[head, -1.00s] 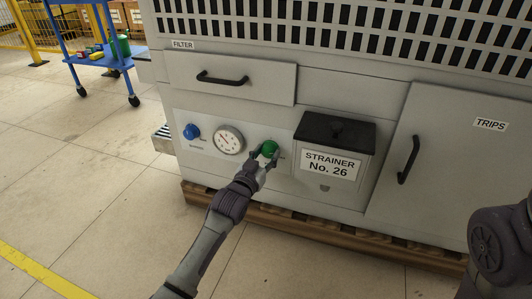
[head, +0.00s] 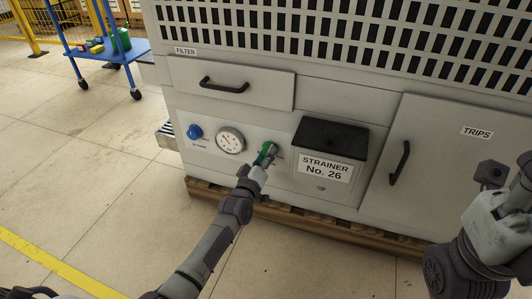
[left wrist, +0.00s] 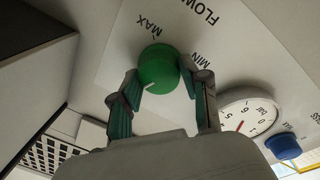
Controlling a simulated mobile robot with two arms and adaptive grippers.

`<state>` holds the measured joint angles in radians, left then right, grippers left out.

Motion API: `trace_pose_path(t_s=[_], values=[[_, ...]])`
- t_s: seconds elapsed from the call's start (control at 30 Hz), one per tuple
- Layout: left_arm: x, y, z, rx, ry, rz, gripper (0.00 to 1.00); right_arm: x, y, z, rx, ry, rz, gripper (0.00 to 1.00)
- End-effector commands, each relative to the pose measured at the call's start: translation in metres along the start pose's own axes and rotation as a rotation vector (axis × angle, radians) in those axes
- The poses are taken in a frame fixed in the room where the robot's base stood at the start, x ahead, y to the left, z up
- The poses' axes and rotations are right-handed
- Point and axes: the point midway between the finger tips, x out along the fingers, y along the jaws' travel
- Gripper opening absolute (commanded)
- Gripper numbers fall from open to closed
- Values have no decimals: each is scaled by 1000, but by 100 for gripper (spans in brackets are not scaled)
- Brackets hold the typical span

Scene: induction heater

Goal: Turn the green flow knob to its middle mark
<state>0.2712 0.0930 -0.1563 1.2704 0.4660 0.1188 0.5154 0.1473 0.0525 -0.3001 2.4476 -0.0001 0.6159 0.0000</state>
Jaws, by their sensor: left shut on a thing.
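The green flow knob (head: 266,149) is on the front panel of the grey cabinet, between the pressure gauge and the strainer box. In the left wrist view the knob (left wrist: 158,68) shows a short white line at its lower left edge. The MAX label (left wrist: 147,24) lies above it and the MIN label (left wrist: 203,60) to its right; the middle mark cannot be made out. My left gripper (head: 268,155) is shut on the knob, with a finger on either side in the left wrist view (left wrist: 165,88). Of my right arm only links show at the right; its fingers are not visible.
Left of the knob are the round gauge (head: 230,141) and a blue knob (head: 195,132). The strainer box (head: 328,148) juts out close on the right. A drawer handle (head: 223,86) sits above. A wooden pallet (head: 300,222) lies under the cabinet. The floor in front is clear.

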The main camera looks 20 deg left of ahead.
Motion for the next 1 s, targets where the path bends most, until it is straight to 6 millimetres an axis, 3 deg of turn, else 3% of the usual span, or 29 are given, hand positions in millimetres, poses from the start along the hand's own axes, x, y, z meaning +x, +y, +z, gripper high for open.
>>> trace_pose_path(t_s=[0.5, 1.0], values=[[0, -1, 1, -360, 30, -4, 11, -1, 0, 1, 1, -7, 3, 40], [0, -1, 1, -441, 37, -5, 11, -2, 0, 1, 2, -8, 4, 40]])
